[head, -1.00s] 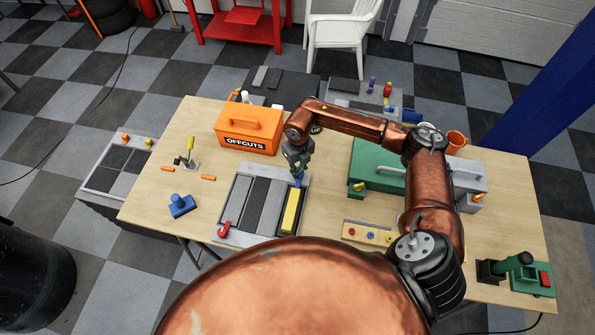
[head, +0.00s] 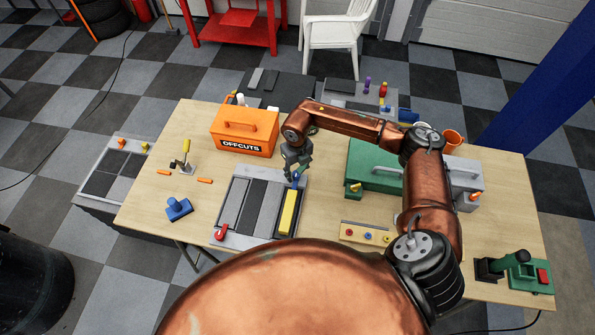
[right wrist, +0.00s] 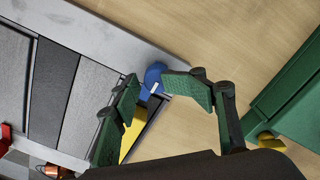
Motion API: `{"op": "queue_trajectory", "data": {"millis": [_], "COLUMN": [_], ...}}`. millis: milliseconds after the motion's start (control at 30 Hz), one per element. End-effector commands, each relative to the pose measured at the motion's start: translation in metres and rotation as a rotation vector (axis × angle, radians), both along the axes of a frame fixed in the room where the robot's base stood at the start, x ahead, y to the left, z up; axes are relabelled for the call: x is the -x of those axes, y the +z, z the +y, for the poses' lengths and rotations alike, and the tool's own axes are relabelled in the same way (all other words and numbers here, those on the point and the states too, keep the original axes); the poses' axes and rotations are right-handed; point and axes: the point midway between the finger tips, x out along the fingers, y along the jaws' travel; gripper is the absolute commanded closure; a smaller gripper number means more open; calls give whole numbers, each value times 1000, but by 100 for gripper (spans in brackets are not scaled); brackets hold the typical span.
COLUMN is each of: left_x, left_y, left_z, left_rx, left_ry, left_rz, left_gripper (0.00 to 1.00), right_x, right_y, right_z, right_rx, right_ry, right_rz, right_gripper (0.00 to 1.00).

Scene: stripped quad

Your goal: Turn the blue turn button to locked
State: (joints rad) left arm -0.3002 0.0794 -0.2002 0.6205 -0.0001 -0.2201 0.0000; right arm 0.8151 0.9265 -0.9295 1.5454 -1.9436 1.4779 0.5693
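The blue turn button (head: 295,181) sits at the far right corner of a grey framed panel (head: 233,239), near the end of a yellow bar (head: 288,212). My right gripper (head: 296,170) is over the button and partly hides it in the head view. In the right wrist view the blue button (right wrist: 153,77) shows between the spread fingers of the open gripper (right wrist: 158,92), with a white mark on it. I cannot tell whether either finger touches it. My left gripper is not in view.
A red turn button (head: 221,232) is at the panel's near left corner. An orange OFFCUTS box (head: 243,132) stands behind left. A green case (head: 372,165) is close on the right. A board with coloured knobs (head: 367,234) lies in front of it.

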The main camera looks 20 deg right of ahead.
Motion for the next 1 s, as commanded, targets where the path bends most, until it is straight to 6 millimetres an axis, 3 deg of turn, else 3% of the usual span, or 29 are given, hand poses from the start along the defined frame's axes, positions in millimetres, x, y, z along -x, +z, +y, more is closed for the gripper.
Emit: {"op": "queue_trajectory", "data": {"millis": [367,800,1000], "left_x": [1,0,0], "left_y": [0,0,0], "left_z": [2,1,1], "left_rx": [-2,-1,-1], "left_ry": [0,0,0], "left_rz": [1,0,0], "left_gripper": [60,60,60], "right_x": [0,0,1], "right_y": [8,92,115], "right_z": [2,0,1], "right_rx": [-5,-4,-2], "right_ry": [2,0,0], "right_rz": [-1,-5,-3], "right_gripper": [60,60,60]}}
